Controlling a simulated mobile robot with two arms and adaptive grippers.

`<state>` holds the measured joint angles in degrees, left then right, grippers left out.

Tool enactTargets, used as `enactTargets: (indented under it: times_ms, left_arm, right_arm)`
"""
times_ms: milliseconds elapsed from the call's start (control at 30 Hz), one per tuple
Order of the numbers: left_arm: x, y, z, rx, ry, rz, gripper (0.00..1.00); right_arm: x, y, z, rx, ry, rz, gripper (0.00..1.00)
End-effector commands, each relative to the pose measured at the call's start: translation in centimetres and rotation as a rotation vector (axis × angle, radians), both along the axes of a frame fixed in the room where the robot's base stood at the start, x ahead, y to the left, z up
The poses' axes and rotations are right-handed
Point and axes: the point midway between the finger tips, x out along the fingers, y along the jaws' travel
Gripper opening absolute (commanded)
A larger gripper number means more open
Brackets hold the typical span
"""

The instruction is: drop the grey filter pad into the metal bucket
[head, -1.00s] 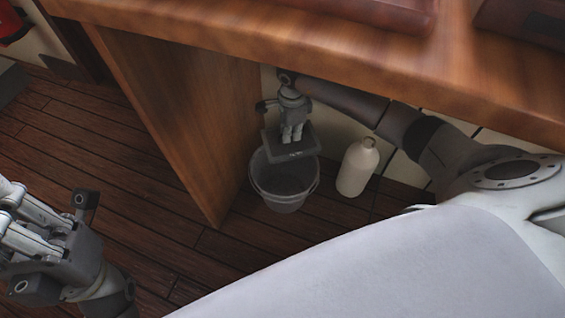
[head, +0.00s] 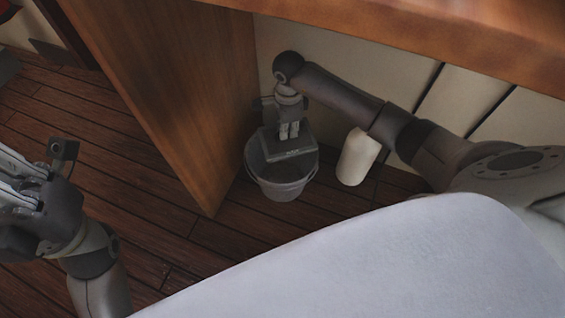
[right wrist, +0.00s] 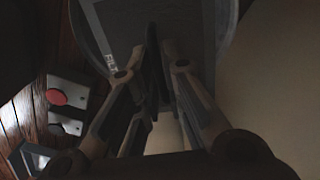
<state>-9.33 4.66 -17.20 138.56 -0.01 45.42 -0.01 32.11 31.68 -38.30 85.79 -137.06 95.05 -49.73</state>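The metal bucket (head: 281,190) stands upright on the floor under the counter. My right gripper (head: 290,136) points down over its mouth, shut on the grey filter pad (head: 285,153). The pad lies roughly flat at the bucket's opening, across its back part; I cannot tell exactly how deep it sits. In the right wrist view the pad (right wrist: 120,28), with part of a printed label, fills the space beyond the fingers, inside the curved rim. My left gripper (head: 18,185) is at the left edge, away from the bucket, its fingertips partly cut off.
A cream bottle (head: 357,158) stands right of the bucket, partly behind my right arm. A wooden panel (head: 180,100) rises close left of the bucket. The wooden counter edge (head: 440,35) hangs above. The plank floor at left is mostly clear.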

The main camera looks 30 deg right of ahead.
Motion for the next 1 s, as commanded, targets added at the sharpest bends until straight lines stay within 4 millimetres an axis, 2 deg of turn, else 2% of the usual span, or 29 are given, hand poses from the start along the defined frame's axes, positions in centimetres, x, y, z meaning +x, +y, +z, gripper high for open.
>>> enactTargets:
  times_ms: [33, 133, 400, 533, 667, 1000]
  left_arm:
    - [0.0, 0.0, 0.0, 0.0, 0.0, 0.0, 0.0]
    - [0.0, 0.0, 0.0, 0.0, 0.0, 0.0, 0.0]
    - [0.0, 0.0, -0.1, 0.0, 0.001, 0.0, 0.0]
    - [0.0, 0.0, -0.1, 0.002, 0.002, 0.0, 0.0]
    - [0.0, 0.0, -0.1, 0.001, 0.001, 0.0, 0.0]
    - [0.0, 0.0, -0.1, 0.0, 0.001, 0.0, 0.0]
  right_arm:
    - [0.0, 0.0, 0.0, 0.0, 0.0, 0.0, 0.19]
    - [0.0, 0.0, 0.0, 0.0, 0.0, 0.0, 0.32]
    - [0.0, 0.0, 0.0, -0.001, 0.0, 0.0, 0.32]
    - [0.1, -0.1, 0.7, -0.001, -0.002, 0.001, 0.32]
    - [0.1, -0.1, 2.8, -0.002, -0.004, 0.001, 0.32]
    - [0.1, 0.0, 9.7, -0.002, -0.004, 0.001, 0.32]
